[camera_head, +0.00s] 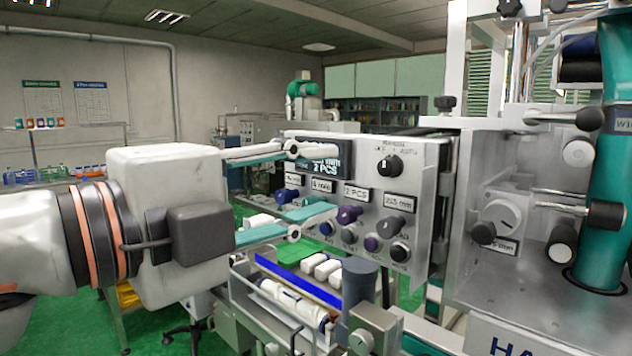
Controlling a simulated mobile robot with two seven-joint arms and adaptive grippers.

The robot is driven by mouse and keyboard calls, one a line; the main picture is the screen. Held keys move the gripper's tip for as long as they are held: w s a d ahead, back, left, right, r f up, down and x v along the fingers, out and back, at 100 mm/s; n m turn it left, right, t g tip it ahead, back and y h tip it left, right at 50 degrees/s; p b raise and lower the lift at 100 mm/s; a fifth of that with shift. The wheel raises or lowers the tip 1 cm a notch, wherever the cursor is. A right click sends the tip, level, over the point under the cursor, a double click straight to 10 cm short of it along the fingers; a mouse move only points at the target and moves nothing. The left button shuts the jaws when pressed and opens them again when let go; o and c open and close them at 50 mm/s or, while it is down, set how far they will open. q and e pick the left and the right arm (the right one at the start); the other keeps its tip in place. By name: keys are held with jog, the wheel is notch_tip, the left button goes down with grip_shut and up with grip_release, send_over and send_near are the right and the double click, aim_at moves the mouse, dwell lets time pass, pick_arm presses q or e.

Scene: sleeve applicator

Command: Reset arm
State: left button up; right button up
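My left arm comes in from the left, and its gripper (325,182) is in front of the control panel (425,185) of the sleeve applicator. Its two teal and white fingers are spread apart, one above the other, with nothing between them. The fingers cover part of the panel's left side, so I cannot tell whether they touch it. The panel carries a dark display (327,168), a black knob (389,165) at the top right and several blue, purple and black knobs below. My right gripper is not in view.
The grey machine housing (500,270) with a teal cylinder (607,150) fills the right side. Below the panel, a conveyor with a blue rail (300,281) holds several white bottles (325,268). Shelves with coloured bottles (45,176) stand far left. Green floor (75,325) shows below my arm.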

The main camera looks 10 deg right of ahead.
pick_arm(q)
jog(key=w+a+f+n+t, duration=0.2)
jog(key=w+f+n, duration=0.8)
jog(key=w+f, duration=0.35)
jog(key=w+a+f+n+t+y, duration=0.15)
jog(key=a+f+n, duration=0.25)
jog(key=f, duration=0.6)
jog(key=w+a+f+n+y, duration=0.2)
jog(key=a+f+n+y, duration=0.1)
jog(key=f, duration=0.7)
jog(key=s+a+f+n+y, duration=0.2)
jog(key=s+a+f, duration=0.15)
jog(key=f, duration=0.65)
jog(key=s+a+f+n+y, duration=0.2)
jog(key=a+f+n, duration=0.15)
jog(key=f, duration=0.65)
jog(key=s+a+f+g+y, duration=0.1)
jog(key=s+a+f, duration=0.3)
jog(key=s+f, duration=0.4)
jog(key=s+a+f+n+g+y, duration=0.1)
jog(key=s+a+f+g+y, duration=0.1)
jog(key=s+a+f, duration=0.3)
jog(key=s+f, duration=0.4)
jog(key=f, duration=0.1)
jog(key=shift+s+f+g, duration=0.15)
jog(key=shift+f+g, duration=0.2)
jog(key=shift+n, duration=0.25)
